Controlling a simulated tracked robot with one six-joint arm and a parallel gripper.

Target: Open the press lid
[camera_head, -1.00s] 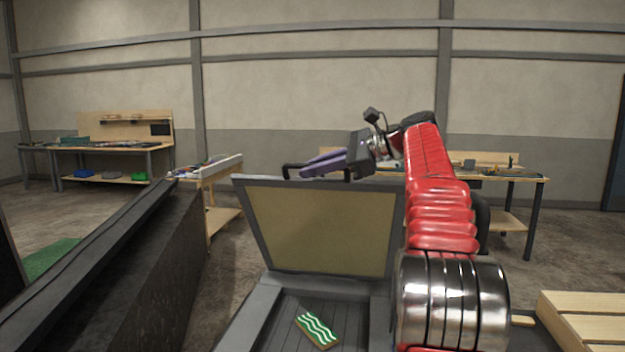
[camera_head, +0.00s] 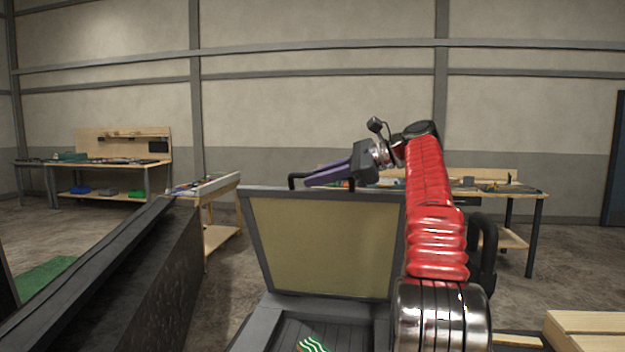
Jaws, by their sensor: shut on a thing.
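The press lid (camera_head: 322,246) stands raised at the back of the press base (camera_head: 268,322), its yellowish inner panel facing me in a dark grey frame. A black handle (camera_head: 292,181) runs along the lid's top edge. My gripper (camera_head: 318,180) is at this edge, its purple fingers shut on the handle; the fingers hide much of the bar. A green board with white wavy lines (camera_head: 313,345) lies in the press base, cut off by the bottom of the picture.
A dark sloping panel (camera_head: 150,270) stands close on the left. A wooden pallet (camera_head: 590,328) is at the lower right. Workbenches stand behind, at the left (camera_head: 110,160) and behind my arm at the right (camera_head: 525,194). Bare floor shows between.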

